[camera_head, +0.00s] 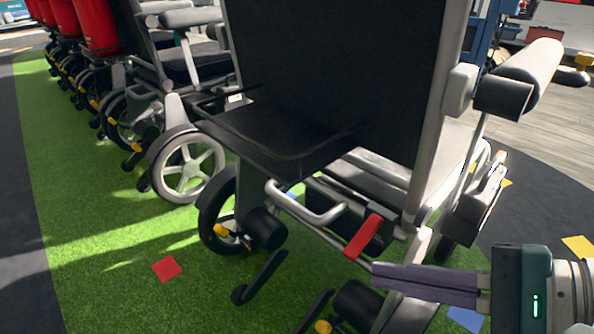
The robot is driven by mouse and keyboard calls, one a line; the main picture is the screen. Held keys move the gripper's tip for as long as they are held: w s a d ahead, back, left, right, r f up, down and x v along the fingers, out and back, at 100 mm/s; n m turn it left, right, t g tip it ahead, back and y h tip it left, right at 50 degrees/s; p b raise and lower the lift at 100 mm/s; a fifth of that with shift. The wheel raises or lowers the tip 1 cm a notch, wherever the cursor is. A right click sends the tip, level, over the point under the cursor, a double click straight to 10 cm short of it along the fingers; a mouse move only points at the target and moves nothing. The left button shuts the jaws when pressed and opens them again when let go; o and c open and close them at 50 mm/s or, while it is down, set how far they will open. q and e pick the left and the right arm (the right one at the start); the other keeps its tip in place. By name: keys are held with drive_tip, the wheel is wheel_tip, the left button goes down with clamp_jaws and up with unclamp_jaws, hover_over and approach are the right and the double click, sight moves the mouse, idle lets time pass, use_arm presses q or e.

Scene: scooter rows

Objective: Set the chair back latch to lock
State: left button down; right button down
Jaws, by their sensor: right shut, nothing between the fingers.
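The nearest chair has a tall black back panel (335,75) on a grey frame. A red lever (363,237), which looks like the latch, sits low behind the back, at the right end of a grey looped bar (305,212). Its exact setting cannot be told. My right gripper (380,277) comes in from the lower right. Its dark fingers are shut and empty, with their tips just below the red lever and apart from it in the picture. My left gripper is not in view.
More chairs (185,60) stand in a row at the left, with red ones (95,25) farther back. The nearest chair's armrest (530,65) juts out at upper right. Black support legs (262,278) stick out low at its rear. Green turf (110,240) is open at lower left.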

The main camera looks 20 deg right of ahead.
sight(363, 236)
drive_tip(key=d+f+m+t+h+b, duration=0.1)
drive_tip(key=d+f+m+b, duration=0.2)
drive_tip(key=f+b, duration=0.1)
drive_tip(key=w+d+f+m+t+h+b, duration=0.1)
drive_tip(key=d+f+m+b, duration=0.2)
drive_tip(key=f+b, duration=0.1)
drive_tip(key=w+d+f+m+t+h+b, duration=0.1)
drive_tip(key=d+f+m+b, duration=0.2)
drive_tip(key=f, duration=0.3)
drive_tip(key=shift+w+d+f+m+h+b, duration=0.2)
drive_tip(key=shift+d+f+m+h+b, duration=0.15)
drive_tip(key=shift+b, duration=0.3)
drive_tip(key=shift+r, duration=0.2)
drive_tip(key=b+x, duration=0.2)
drive_tip(key=x, duration=0.8)
drive_tip(key=shift+b, duration=0.35)
drive_tip(key=r+p, duration=0.1)
drive_tip(key=a+r+p, duration=0.1)
drive_tip(key=r, duration=0.1)
drive_tip(key=shift+p, duration=0.4)
drive_tip(key=shift+s+a+r+p, duration=0.35)
drive_tip(key=shift+s+r+p, duration=0.05)
drive_tip(key=shift+w, duration=0.1)
